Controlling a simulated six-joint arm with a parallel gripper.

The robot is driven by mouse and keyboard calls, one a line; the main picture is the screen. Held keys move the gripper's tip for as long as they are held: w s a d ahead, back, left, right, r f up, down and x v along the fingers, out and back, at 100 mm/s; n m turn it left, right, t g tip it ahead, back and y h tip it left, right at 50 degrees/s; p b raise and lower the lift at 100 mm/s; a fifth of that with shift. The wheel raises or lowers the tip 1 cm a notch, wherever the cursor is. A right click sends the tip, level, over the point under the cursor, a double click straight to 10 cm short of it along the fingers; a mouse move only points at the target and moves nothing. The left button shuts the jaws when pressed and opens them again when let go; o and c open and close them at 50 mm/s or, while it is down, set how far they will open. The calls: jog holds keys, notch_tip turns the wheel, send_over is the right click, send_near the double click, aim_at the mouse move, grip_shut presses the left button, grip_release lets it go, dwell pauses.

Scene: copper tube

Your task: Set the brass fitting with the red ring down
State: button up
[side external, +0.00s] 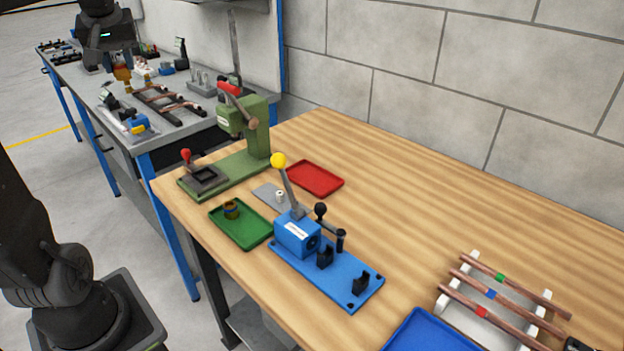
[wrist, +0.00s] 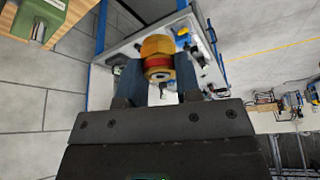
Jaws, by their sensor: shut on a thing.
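My gripper (side external: 122,75) is at the upper left of the side view, over the grey back bench (side external: 195,125). It is shut on the brass fitting with the red ring, which shows in the side view (side external: 122,73) as a small orange-brown piece. In the wrist view the fitting (wrist: 157,47) sits between the two dark fingers of my gripper (wrist: 158,82), with its red band facing the camera. I cannot tell its exact height above the bench.
The back bench holds dark racks with copper tubes (side external: 160,98) and several small items.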

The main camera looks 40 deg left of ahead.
jog(key=shift+r, duration=0.9)
jog(key=w+d+r+m+t, duration=0.1)
jog(key=w+d+m, duration=0.25)
jog(key=w, duration=0.65)
jog(key=w+d+r+m+t, duration=0.1)
jog(key=w+d+m, duration=0.1)
jog(key=w+d, duration=0.5)
jog(key=w+d+f+m+h, duration=0.2)
jog(key=w+d+m, duration=0.2)
jog(key=w+d, duration=1)
jog(key=shift+n+t, duration=0.25)
jog(key=shift+t, duration=0.05)
jog(key=f, duration=3.1)
jog(key=shift+a, duration=0.3)
jog(key=shift+f, duration=0.2)
